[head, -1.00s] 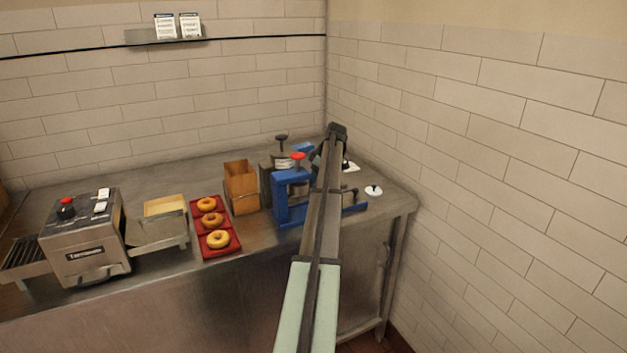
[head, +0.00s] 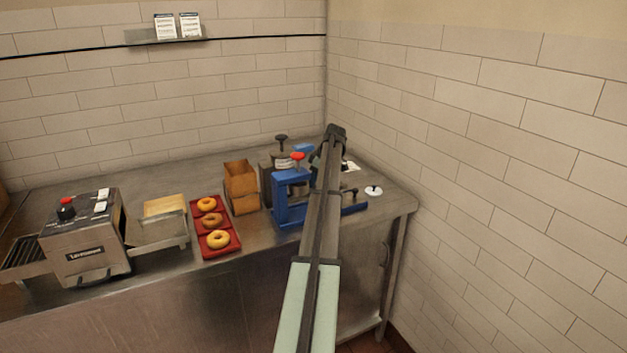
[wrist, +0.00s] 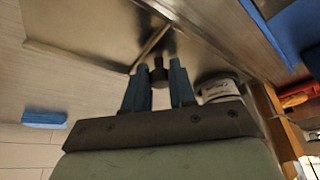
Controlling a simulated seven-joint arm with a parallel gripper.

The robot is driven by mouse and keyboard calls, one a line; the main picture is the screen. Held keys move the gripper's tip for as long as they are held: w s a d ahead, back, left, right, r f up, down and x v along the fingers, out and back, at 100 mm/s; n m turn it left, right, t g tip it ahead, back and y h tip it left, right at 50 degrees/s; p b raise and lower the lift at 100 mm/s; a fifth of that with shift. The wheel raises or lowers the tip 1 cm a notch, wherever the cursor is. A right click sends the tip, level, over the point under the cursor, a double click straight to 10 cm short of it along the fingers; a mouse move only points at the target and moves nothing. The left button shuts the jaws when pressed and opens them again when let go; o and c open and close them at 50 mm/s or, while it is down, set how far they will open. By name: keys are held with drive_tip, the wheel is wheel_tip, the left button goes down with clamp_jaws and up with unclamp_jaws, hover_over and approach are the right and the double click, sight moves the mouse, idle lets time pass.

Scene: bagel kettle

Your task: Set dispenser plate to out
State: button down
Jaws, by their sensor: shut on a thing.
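In the wrist view my gripper (wrist: 158,85) has its two blue fingers on either side of a small dark knob (wrist: 158,71). They are shut on it. A thin bar runs up and right from near the knob over a metal surface. I cannot tell for sure that the knob belongs to the dispenser plate. A round canister with a white label (wrist: 216,87) is just right of the fingers. In the head view a grey canister with a black top knob (head: 281,139) stands behind the blue press. My forearm hides my gripper there.
The blue press with a red knob (head: 297,157) stands beside my arm. A wooden box (head: 241,188), a red tray (head: 217,244) with bagels and a toaster (head: 85,238) are further left. A white disc with a knob (head: 373,190) lies near the counter's right end, by the wall.

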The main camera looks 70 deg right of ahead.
idle(0.3)
drive_tip(key=s+d, duration=0.7)
drive_tip(key=shift+d, duration=0.2)
drive_tip(key=shift+s+d, duration=0.2)
drive_tip(key=shift+s, duration=0.2)
drive_tip(key=c, duration=1)
unclamp_jaws()
drive_tip(key=shift+c, duration=0.2)
drive_tip(key=shift+o, duration=0.2)
drive_tip(key=v, duration=1.4)
drive_tip(key=shift+f, duration=0.1)
